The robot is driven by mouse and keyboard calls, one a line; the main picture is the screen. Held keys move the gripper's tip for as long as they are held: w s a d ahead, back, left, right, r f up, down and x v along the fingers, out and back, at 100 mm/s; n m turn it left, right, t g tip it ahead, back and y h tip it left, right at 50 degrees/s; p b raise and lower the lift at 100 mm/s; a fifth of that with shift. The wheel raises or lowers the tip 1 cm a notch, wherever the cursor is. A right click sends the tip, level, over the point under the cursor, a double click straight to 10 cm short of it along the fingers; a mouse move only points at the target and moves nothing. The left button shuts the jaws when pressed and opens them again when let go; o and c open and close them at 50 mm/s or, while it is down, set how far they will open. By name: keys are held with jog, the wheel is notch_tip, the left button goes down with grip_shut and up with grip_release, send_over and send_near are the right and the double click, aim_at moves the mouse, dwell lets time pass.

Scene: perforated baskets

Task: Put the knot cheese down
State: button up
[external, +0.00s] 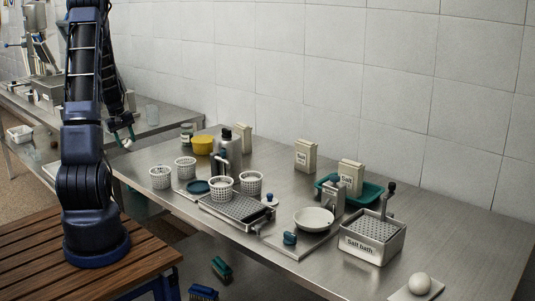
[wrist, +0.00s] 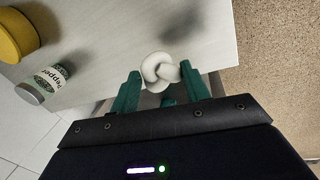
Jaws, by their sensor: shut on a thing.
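The knot cheese (wrist: 161,71) is a small white knotted piece. It sits between the green fingertips of my gripper (wrist: 162,82), which is shut on it. In the external view my gripper (external: 122,134) is behind my arm at the left end of the near steel table, with the white cheese (external: 127,143) at its tips. In the wrist view the cheese shows over the pale tabletop near its edge, with brown floor to the right. I cannot tell how high it is above the surface.
A yellow tub (external: 202,145) and a pepper jar (wrist: 39,86) stand near my gripper. White perforated baskets (external: 160,177) stand on the steel table (external: 150,158). A salt bath (external: 373,242) and a round white cheese (external: 420,283) on a board are at the right.

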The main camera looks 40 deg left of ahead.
aim_at(128, 160)
jog(key=shift+s+x, duration=0.2)
jog(key=shift+x, duration=0.7)
jog(key=shift+s+x, duration=0.15)
jog(key=shift+x, duration=0.7)
jog(key=shift+s+x, duration=0.2)
jog(key=shift+x, duration=0.7)
jog(key=shift+a+f, duration=0.1)
jog(key=shift+f, duration=0.1)
jog(key=o, duration=1)
jog(key=v, duration=1.2)
jog(key=shift+r, duration=0.15)
